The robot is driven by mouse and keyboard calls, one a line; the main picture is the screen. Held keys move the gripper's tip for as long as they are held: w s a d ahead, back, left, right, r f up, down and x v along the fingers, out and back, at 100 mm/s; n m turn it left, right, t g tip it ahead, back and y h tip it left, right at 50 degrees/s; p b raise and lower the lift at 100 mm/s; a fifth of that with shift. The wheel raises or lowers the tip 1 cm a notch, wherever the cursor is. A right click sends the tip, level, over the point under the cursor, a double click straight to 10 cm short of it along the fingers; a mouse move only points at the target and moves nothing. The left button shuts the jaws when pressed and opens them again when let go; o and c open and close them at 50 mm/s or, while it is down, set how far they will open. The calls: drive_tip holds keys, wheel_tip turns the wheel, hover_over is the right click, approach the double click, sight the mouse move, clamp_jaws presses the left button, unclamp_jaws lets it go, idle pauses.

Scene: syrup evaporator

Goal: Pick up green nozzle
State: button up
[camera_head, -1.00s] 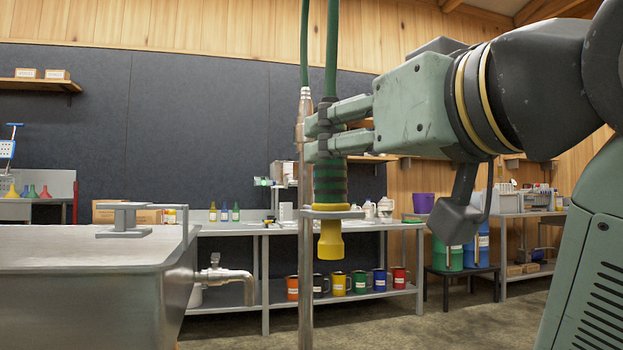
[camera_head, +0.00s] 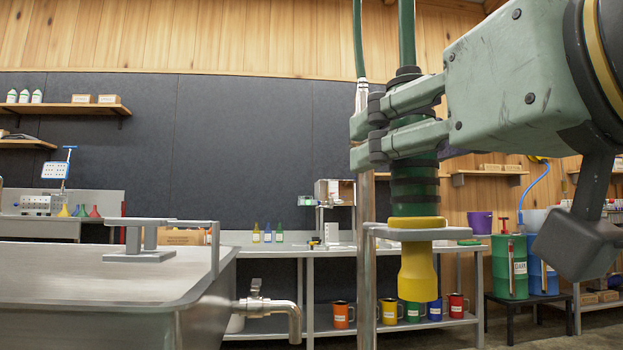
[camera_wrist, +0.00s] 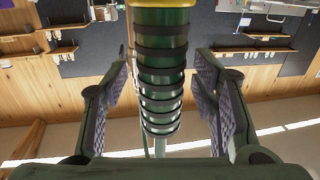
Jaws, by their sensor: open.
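The green nozzle (camera_head: 414,197) has black rings and a yellow lower end (camera_head: 418,275). It stands upright in a flat grey holder (camera_head: 455,233) on a metal pole, with a green hose running up from its top. My gripper (camera_head: 366,140) reaches across the nozzle's upper part from the right, its fingertips past the nozzle. In the wrist view the nozzle (camera_wrist: 161,75) stands between the two open finger pads, with a visible gap on each side. Part of the nozzle's upper body is hidden behind my fingers in the head view.
The metal pole (camera_head: 364,220) stands just left of the nozzle. A steel evaporator pan (camera_head: 100,300) with a tap (camera_head: 270,307) fills the lower left. Behind is a grey workbench (camera_head: 300,252) with coloured mugs on its lower shelf. Green and blue drums stand at the right.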

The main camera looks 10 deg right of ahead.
sight(409, 71)
drive_tip(key=shift+s, duration=0.15)
drive_tip(key=shift+c, duration=0.4)
drive_tip(key=shift+a, duration=0.1)
clamp_jaws()
wheel_tip(409, 71, up, 10)
drive_tip(key=p, duration=0.5)
drive_tip(key=shift+r, duration=0.2)
